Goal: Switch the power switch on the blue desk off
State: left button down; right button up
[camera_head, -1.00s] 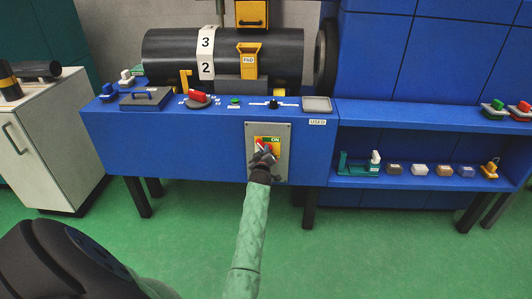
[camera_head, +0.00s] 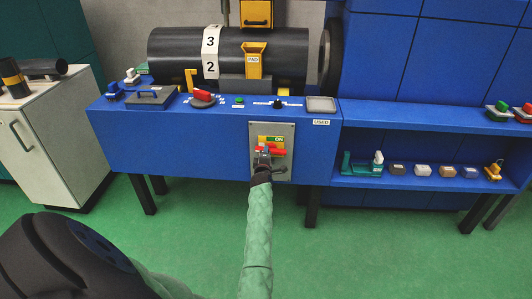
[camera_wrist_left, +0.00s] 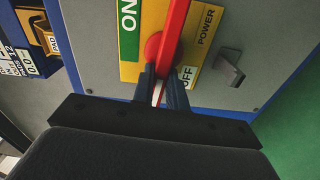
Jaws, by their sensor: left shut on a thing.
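The power switch has a red handle (camera_head: 276,152) on a yellow plate with a green ON label, set in a grey panel (camera_head: 285,173) on the front of the blue desk (camera_head: 200,150). In the head view the handle lies roughly level across the plate. My left gripper (camera_head: 263,152) is at its left end. In the left wrist view the red handle (camera_wrist_left: 165,40) runs down from the top into my left gripper (camera_wrist_left: 158,92), whose fingers are closed around its near end. The OFF label (camera_wrist_left: 188,77) shows beside the fingertips. My right gripper is not in view.
A grey hook-like bracket (camera_wrist_left: 230,66) sticks out of the panel beside the switch. A white cabinet (camera_head: 45,150) stands left. Green floor is open in front.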

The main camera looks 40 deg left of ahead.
pick_arm(q)
jog(key=shift+f+n, duration=0.25)
jog(key=shift+n, duration=0.25)
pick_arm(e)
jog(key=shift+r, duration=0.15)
pick_arm(q)
jog(key=c, duration=1.4)
grip_release()
jog(key=shift+r, duration=0.1)
jog(key=p+v, duration=0.4)
jog(key=v, duration=0.4)
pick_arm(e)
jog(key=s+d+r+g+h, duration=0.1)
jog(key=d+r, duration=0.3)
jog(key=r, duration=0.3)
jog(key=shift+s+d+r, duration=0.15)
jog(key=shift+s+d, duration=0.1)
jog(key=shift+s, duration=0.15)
pick_arm(q)
jog(key=shift+w, duration=0.1)
